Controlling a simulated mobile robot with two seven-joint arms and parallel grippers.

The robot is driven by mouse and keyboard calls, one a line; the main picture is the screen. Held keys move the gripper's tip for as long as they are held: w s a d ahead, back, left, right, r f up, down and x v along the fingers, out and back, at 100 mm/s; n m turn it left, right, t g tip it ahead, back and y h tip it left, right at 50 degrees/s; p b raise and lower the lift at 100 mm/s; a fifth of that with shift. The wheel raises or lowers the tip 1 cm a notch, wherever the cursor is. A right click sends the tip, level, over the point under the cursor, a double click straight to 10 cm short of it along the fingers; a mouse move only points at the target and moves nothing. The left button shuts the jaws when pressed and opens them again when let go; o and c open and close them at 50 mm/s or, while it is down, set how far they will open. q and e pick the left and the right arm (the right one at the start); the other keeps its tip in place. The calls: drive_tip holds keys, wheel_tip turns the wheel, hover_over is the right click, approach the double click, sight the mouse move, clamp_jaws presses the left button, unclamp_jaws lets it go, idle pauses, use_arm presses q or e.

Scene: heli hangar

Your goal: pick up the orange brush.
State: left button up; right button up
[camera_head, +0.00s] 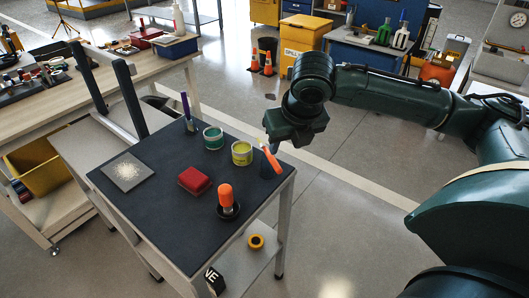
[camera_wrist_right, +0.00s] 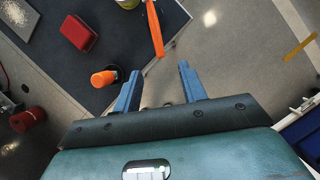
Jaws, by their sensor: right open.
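Two orange things stand on the dark-topped cart (camera_head: 150,210). One is a slim, tilted orange handle (camera_head: 270,158) with a pale tip at the cart's right edge; it shows long in the right wrist view (camera_wrist_right: 155,30). The other is a thick upright orange handle (camera_head: 226,195) in a round black base, also in the wrist view (camera_wrist_right: 103,78). I cannot tell for sure which is the brush. My right gripper (camera_wrist_right: 158,82) is open and empty, with both fingers apart from both orange things. In the head view it hangs by the cart's right edge, fingertips unclear. My left gripper is out of view.
The cart also holds a red block (camera_head: 194,180), a green-rimmed tin (camera_head: 213,138), a yellow tin (camera_head: 242,153), a purple-handled tool (camera_head: 187,108) and a grey speckled plate (camera_head: 125,172). A yellow roll (camera_head: 256,241) lies on the lower shelf. Floor right of the cart is clear.

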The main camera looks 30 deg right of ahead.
sight(277, 164)
drive_tip(key=shift+b+x, duration=0.95)
drive_tip(key=shift+x, duration=4.6)
drive_tip(key=shift+w+a+r, duration=0.1)
clamp_jaws()
